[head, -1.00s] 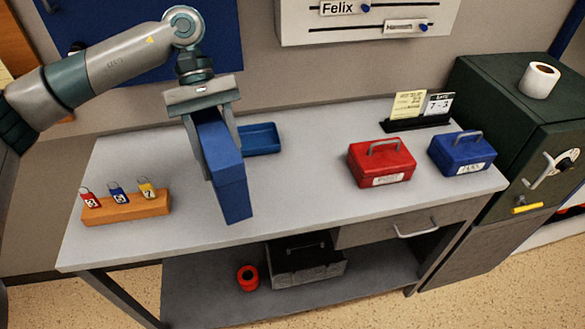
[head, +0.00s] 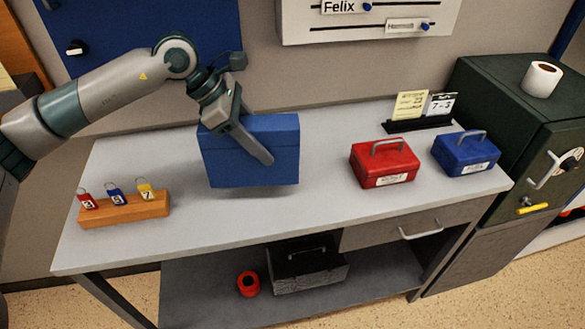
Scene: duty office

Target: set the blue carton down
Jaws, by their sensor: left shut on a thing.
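The blue carton (head: 275,160) is a plain box, its broad face toward me, above the left middle of the grey desk. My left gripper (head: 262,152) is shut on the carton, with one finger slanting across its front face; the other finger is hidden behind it. The carton looks nearly level, with a soft shadow below it on the desk. I cannot tell for sure whether its bottom touches the desk. My right gripper is not in view.
The grey desk (head: 320,200) is clear between the carton and a red cash box (head: 383,165). A blue cash box (head: 465,155) stands right of that. A card stand (head: 418,124) is behind. A green safe (head: 515,120) stands right.

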